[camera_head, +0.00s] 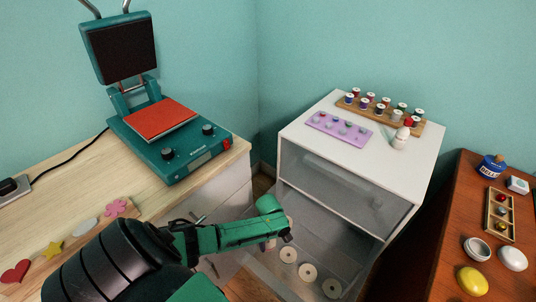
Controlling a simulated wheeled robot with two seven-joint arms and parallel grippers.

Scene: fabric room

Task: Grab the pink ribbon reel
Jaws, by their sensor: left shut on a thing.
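My left gripper (282,230) reaches over the open clear drawer (347,250) of the white cabinet. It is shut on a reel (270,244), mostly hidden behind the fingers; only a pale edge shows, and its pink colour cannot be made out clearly. Several pale round reels lie in the drawer, among them one (288,254) just below the gripper, one (308,272) in the middle and one (331,288) nearer the front. My right gripper is not in view.
A teal heat press (170,135) stands on the left table. A brown table (446,240) with small items is at right.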

